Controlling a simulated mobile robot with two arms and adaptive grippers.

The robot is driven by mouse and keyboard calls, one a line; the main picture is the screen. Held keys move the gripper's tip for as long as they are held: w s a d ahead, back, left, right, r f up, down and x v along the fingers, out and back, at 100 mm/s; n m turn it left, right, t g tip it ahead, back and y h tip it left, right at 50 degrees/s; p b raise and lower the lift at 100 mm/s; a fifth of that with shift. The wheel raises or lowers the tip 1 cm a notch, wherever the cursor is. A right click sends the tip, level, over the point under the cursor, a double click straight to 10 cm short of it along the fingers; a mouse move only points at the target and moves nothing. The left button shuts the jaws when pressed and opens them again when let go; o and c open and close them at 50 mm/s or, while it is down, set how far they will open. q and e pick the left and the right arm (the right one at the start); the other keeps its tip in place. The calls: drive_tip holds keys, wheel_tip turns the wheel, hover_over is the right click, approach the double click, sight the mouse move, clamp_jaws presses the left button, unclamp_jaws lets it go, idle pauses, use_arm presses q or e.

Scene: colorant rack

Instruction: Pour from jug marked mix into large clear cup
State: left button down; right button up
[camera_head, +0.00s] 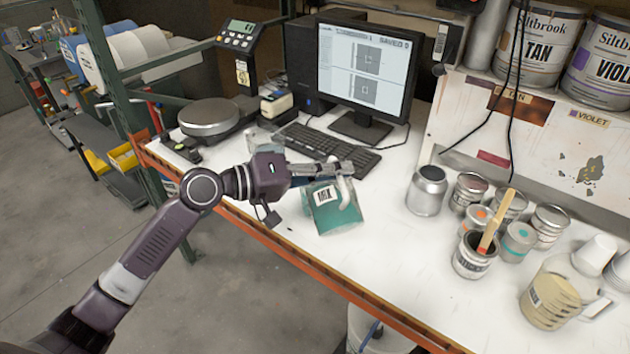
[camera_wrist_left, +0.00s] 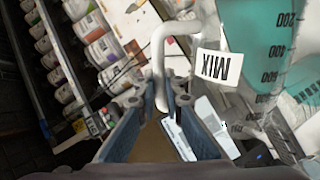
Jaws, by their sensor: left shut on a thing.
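The jug marked mix (camera_head: 338,216) holds teal liquid and has a white label. It is above or on the white bench in front of the keyboard; I cannot tell whether its base touches. In the left wrist view the jug (camera_wrist_left: 262,75) shows its measuring marks, and its MIX label appears upside down. My left gripper (camera_head: 342,170) is shut on the jug's pale handle; its fingers (camera_wrist_left: 166,108) flank the handle in the left wrist view. A clear container (camera_head: 263,138), perhaps the large clear cup, is partly hidden behind my left gripper. My right gripper is not in view.
A scale (camera_head: 208,118) stands at the bench's back left, near a keyboard (camera_head: 330,150) and monitor (camera_head: 365,75). Several cans, one open with a stick (camera_head: 473,255), a beige-filled jug (camera_head: 548,300) and white cups (camera_head: 594,256) crowd the right. The bench's front middle is clear.

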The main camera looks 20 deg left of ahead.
sight(341, 219)
use_arm(q)
drive_tip(key=shift+w+a, duration=0.1)
drive_tip(key=shift+a, duration=0.1)
drive_tip(key=s+d+f+m+b, duration=0.1)
drive_tip(key=f+b, duration=0.1)
drive_tip(key=b, duration=0.1)
drive_tip(key=s+d+f+m+t+b, duration=0.1)
drive_tip(key=s+f+m+b, duration=0.1)
drive_tip(key=f+b, duration=0.1)
drive_tip(key=s+d+f+m+b, duration=0.1)
drive_tip(key=f+b, duration=0.2)
drive_tip(key=shift+s+f+m+b, duration=0.1)
drive_tip(key=shift+s+m+b, duration=0.2)
drive_tip(key=shift+m, duration=0.1)
drive_tip(key=shift+s+d+m, duration=0.15)
drive_tip(key=shift+d+m, duration=0.05)
drive_tip(key=shift+m, duration=0.1)
drive_tip(key=shift+r+t, duration=0.25)
drive_tip(key=shift+t, duration=0.05)
drive_tip(key=shift+s+d+f+m+t+b, duration=0.3)
drive_tip(key=shift+s+d+f+m+b, duration=0.75)
drive_tip(key=shift+f+b, duration=1.25)
drive_tip(key=shift+s+d+f+m+t+b, duration=0.4)
drive_tip(key=shift+s+f+m+b, duration=0.75)
drive_tip(key=shift+f+m+b, duration=0.95)
wheel_tip(341, 219, up, 5)
drive_tip(key=p, duration=0.5)
drive_tip(key=shift+d+f, duration=0.15)
drive_tip(key=shift+f, duration=0.05)
